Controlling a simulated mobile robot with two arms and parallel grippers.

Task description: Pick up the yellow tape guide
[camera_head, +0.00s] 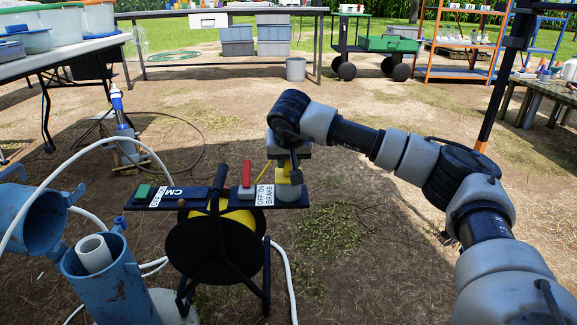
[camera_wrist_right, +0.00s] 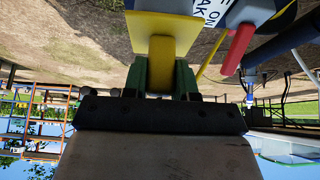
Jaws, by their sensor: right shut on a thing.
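The yellow tape guide (camera_head: 284,171) is at the right end of the dark panel (camera_head: 160,197) on top of the tape reel (camera_head: 218,252). My right gripper (camera_head: 291,163) comes down on it from above and partly hides it. In the right wrist view the yellow guide (camera_wrist_right: 168,42) fills the space between the green fingers (camera_wrist_right: 165,78), which are shut on it. The guide still appears beside the reel panel; I cannot tell whether it is apart from it. My left gripper is in neither view.
A red brake lever (camera_head: 246,174) stands just left of the guide. A blue well casing (camera_head: 109,285) with a white pipe (camera_head: 94,253) stands at lower left, its blue cap (camera_head: 36,222) swung open. White hose loops around the reel. Tables and a cart stand behind, with open ground between.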

